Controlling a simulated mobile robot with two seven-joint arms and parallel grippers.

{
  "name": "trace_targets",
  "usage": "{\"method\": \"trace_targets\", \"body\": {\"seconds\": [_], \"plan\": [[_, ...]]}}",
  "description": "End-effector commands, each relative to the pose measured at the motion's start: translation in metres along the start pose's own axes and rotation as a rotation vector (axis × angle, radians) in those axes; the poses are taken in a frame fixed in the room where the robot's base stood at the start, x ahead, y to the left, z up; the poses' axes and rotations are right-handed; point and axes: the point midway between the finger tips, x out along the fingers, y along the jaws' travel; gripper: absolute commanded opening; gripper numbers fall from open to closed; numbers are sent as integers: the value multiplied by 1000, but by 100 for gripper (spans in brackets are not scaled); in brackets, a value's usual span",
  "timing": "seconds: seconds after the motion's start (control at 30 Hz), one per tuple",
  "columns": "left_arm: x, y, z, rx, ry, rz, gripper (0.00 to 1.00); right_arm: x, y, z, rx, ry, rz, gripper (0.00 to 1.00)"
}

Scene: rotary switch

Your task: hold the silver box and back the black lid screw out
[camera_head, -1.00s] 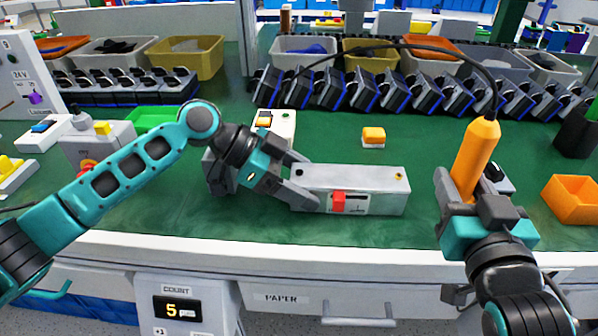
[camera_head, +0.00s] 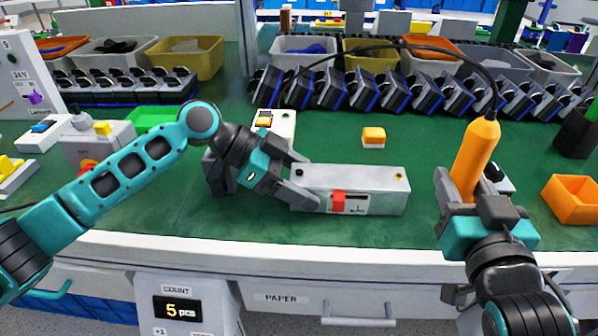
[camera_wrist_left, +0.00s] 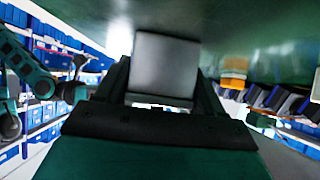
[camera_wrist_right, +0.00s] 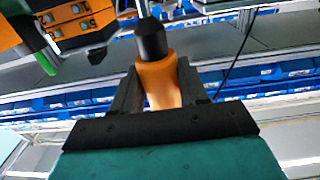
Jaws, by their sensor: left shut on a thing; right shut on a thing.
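The silver box (camera_head: 375,182) lies flat on the green bench mat, with a red slider (camera_head: 338,202) on its front face. My left gripper (camera_head: 304,183) is shut on the box's left end; the box end (camera_wrist_left: 165,65) shows between the fingers in the left wrist view. A small dark spot in a brass-coloured ring (camera_head: 399,176) is near the lid's right end; I cannot tell whether it is the black lid screw. My right gripper (camera_head: 466,182) is shut on an orange screwdriver (camera_head: 475,150), right of and apart from the box. Its black collar and metal shaft show in the right wrist view.
A black cable arcs to the screwdriver's top. A small orange-topped block (camera_head: 373,137) sits behind the box. A row of black devices (camera_head: 380,92) and several bins stand further back. An orange bin (camera_head: 572,199) is at the right. The mat between box and right gripper is clear.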

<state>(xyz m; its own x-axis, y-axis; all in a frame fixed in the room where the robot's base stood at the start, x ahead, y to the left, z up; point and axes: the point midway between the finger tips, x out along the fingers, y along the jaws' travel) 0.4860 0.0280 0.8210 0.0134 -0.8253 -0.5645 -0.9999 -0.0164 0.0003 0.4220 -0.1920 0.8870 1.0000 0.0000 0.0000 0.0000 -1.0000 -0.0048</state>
Motion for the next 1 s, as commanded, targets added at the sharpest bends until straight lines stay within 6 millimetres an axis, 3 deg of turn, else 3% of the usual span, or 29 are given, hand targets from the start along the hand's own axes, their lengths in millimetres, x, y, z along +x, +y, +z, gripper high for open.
{"method": "trace_targets", "body": {"seconds": [0.57, 0.87, 1.0], "plan": [[0, 0, 0, 0, 0, 0, 13, 1, 0, -4, 0, 7, -2, 0], [0, 0, 0, 0, 0, 0, 13, 21, -5, -41, -8, 19, -21, 0], [0, 0, 0, 0, 0, 0, 13, 36, -20, -57, -2, 17, -53, 0]]}}
